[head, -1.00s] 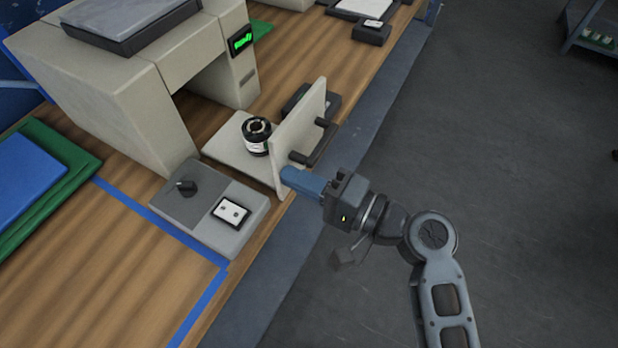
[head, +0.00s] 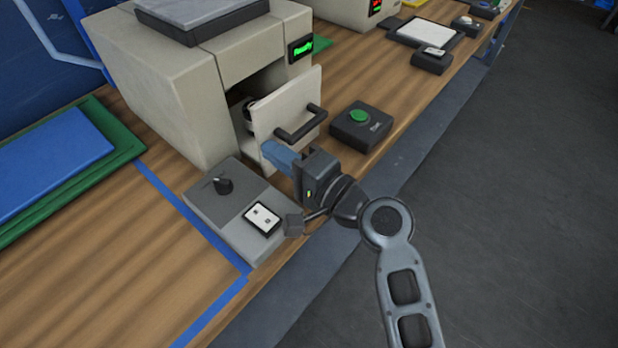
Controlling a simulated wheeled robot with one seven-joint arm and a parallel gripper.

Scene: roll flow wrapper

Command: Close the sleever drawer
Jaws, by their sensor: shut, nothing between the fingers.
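The sleever (head: 165,95) is a beige machine with a lit green display reading "Ready" (head: 301,48). Its drawer (head: 291,103) has a pale front panel with a dark handle (head: 301,122), and it is mostly pushed in, with a gap still showing behind the panel. A dark roll (head: 249,113) shows partly in that gap, its rest hidden by the panel and the machine. My gripper (head: 279,155) has blue fingers, shut and empty. The fingertips are at the lower left part of the drawer front, apparently against it; exact contact is unclear.
A grey control box (head: 225,215) with a knob and a switch plate stands left of my gripper. A black box with a green button (head: 359,125) stands right of the drawer. Blue and green mats (head: 60,165) lie at the left. The floor at right is clear.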

